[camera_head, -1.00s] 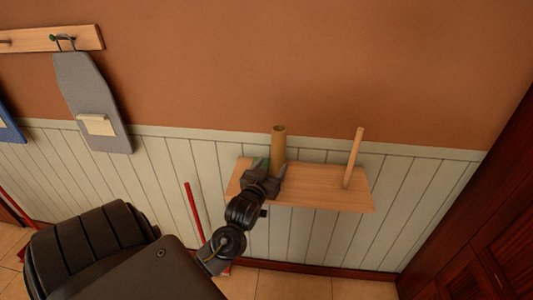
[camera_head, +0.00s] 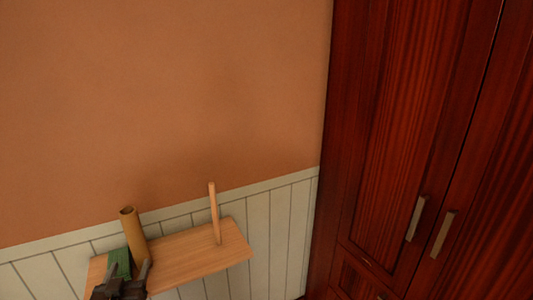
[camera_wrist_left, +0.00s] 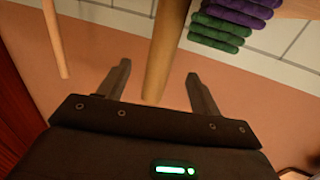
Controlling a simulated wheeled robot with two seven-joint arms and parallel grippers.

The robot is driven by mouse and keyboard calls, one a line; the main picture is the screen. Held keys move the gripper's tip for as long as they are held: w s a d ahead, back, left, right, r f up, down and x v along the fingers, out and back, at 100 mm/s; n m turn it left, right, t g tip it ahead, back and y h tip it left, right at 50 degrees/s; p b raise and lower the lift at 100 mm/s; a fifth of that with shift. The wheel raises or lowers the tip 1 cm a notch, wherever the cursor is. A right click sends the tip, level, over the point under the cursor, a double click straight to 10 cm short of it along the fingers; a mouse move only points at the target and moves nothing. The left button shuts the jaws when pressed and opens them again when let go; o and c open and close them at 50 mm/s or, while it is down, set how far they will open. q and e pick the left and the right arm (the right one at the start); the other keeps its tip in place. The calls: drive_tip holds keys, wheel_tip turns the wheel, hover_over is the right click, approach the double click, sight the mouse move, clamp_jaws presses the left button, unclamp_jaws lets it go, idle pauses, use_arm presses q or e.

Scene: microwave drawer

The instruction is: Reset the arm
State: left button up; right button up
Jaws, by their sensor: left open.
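My left gripper (camera_head: 127,272) is at the bottom left of the head view, at the left end of a wooden wall shelf (camera_head: 190,260). Its two dark fingers are spread. In the left wrist view, the open fingers (camera_wrist_left: 157,78) are apart, and a tan tube (camera_wrist_left: 160,60) shows in the gap between them. Whether they touch it cannot be told. In the head view the tube (camera_head: 133,236) stands upright on the shelf, beside a green ribbed thing (camera_head: 120,262). My right gripper is not in view.
A thin wooden stick (camera_head: 214,212) stands on the shelf to the right. A dark red wooden cabinet (camera_head: 400,130) with two metal handles fills the right side. The wrist view shows green and purple ribbed rolls (camera_wrist_left: 232,20). The wall above the shelf is bare.

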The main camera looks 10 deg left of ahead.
use_arm(q)
drive_tip(key=s+d+f+m+g+h, duration=0.3)
drive_tip(key=s+d+f+g+h, duration=0.25)
drive_tip(key=s+d+f, duration=0.5)
drive_tip(key=s+d+f+m+g+h, duration=0.1)
drive_tip(key=s+d+f+m+g, duration=0.1)
drive_tip(key=s+d+f+g, duration=0.3)
drive_tip(key=s+d+f+m+g, duration=0.1)
drive_tip(key=s+d+f+g, duration=0.15)
drive_tip(key=s, duration=0.45)
wheel_tip(320, 180, down, 25)
drive_tip(key=s+g, duration=0.1)
drive_tip(key=s, duration=0.1)
drive_tip(key=s+a+f+g, duration=0.1)
drive_tip(key=s+a+f, duration=0.1)
drive_tip(key=s+f, duration=1.4)
drive_tip(key=shift+s+a+f+m, duration=0.25)
drive_tip(key=shift+a+f+m, duration=0.15)
drive_tip(key=shift+f, duration=0.25)
